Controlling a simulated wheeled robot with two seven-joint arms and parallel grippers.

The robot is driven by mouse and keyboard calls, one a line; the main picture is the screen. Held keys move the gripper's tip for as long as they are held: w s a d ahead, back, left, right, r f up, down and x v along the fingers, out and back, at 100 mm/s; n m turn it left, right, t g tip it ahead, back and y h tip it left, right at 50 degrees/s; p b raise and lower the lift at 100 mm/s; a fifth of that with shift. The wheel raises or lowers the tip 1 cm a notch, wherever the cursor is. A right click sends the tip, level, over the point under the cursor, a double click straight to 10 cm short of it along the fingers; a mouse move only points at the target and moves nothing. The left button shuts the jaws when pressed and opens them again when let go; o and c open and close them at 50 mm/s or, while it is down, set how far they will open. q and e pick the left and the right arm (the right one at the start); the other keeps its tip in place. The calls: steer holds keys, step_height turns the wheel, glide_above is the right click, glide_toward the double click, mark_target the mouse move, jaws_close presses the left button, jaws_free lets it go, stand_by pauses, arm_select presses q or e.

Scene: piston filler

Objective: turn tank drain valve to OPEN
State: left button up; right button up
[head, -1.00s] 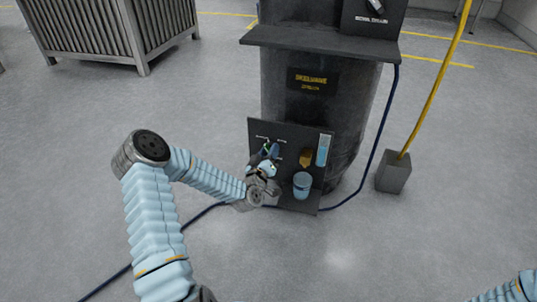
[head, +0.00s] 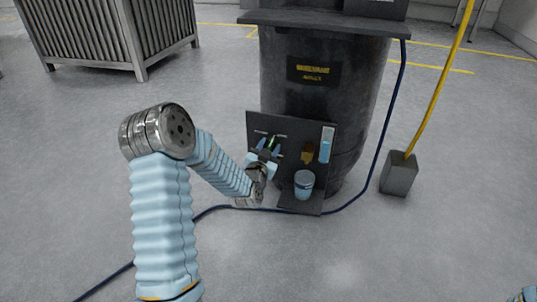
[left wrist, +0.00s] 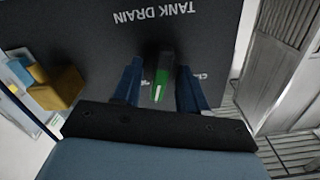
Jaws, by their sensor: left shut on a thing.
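The tank drain valve's green handle (left wrist: 162,78) sits on a dark panel (left wrist: 95,40) under the words TANK DRAIN, which read upside down in the left wrist view. In the head view the handle (head: 270,142) shows as a small green spot on the panel (head: 290,127) at the tank's foot. My left gripper (left wrist: 160,88) is at the panel with a blue finger on each side of the handle, shut on it. It also shows in the head view (head: 268,147). The small position marks beside the handle are mostly hidden by the fingers.
A dark tank (head: 345,95) stands behind.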

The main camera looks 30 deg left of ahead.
arm_select(q)
steer(key=m, duration=0.2)
steer(key=shift+m, duration=0.3)
steer(key=shift+f+m, duration=0.1)
steer(key=shift+m, duration=1.1)
steer(key=o, duration=1)
steer(key=shift+o, duration=0.2)
steer(key=p+v, duration=0.8)
steer(key=v, duration=0.6)
